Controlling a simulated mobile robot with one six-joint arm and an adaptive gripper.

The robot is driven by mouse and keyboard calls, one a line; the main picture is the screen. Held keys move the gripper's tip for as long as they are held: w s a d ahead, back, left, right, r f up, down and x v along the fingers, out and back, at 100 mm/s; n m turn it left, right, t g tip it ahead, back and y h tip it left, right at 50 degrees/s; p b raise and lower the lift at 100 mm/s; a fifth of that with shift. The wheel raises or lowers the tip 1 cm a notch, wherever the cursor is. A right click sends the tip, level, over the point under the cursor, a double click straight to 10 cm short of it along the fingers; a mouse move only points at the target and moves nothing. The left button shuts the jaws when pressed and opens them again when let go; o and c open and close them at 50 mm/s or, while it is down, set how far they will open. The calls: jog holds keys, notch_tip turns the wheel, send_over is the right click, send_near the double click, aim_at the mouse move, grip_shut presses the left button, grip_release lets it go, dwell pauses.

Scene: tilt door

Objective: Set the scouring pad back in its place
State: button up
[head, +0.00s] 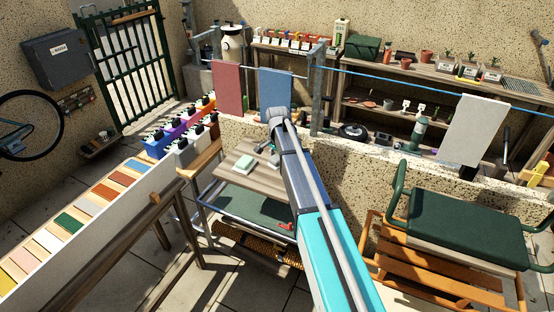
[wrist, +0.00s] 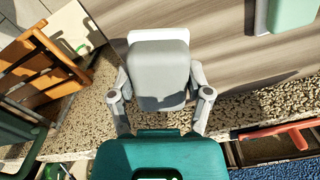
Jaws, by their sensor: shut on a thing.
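In the wrist view, my gripper (wrist: 161,88) is shut on a grey block with a white far edge, which looks like the scouring pad (wrist: 160,75). One finger presses on each side. The pad is over the wooden tabletop (wrist: 220,60) and the speckled wall top; I cannot tell its height. A mint-green block (wrist: 293,12) with a grey edge lies on the tabletop at the upper right. My arm largely hides the gripper and pad there.
A speckled low wall (head: 350,160) runs behind the table. A red-handled item (wrist: 295,135) lies at the wrist view's right. A green-cushioned chair (head: 460,205) stands right, and a row of colour samples (head: 90,210) left. Cloths hang from a line above the wall.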

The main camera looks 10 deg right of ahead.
aim_at(278, 180)
jog(key=shift+f+b, duration=3.95)
jog(key=shift+f, duration=0.05)
jog(key=shift+f+b, duration=0.35)
jog(key=o, duration=1.1)
jog(key=shift+o, duration=0.2)
jog(key=shift+r, duration=0.15)
notch_tip(278, 180, up, 8)
jog(key=p, duration=0.8)
jog(key=shift+r+p, duration=0.25)
jog(key=shift+p, duration=0.1)
jog(key=s+f+n+b, duration=0.1)
jog(key=s+n, duration=1)
jog(key=s, duration=1.8)
jog(key=shift+f, duration=0.15)
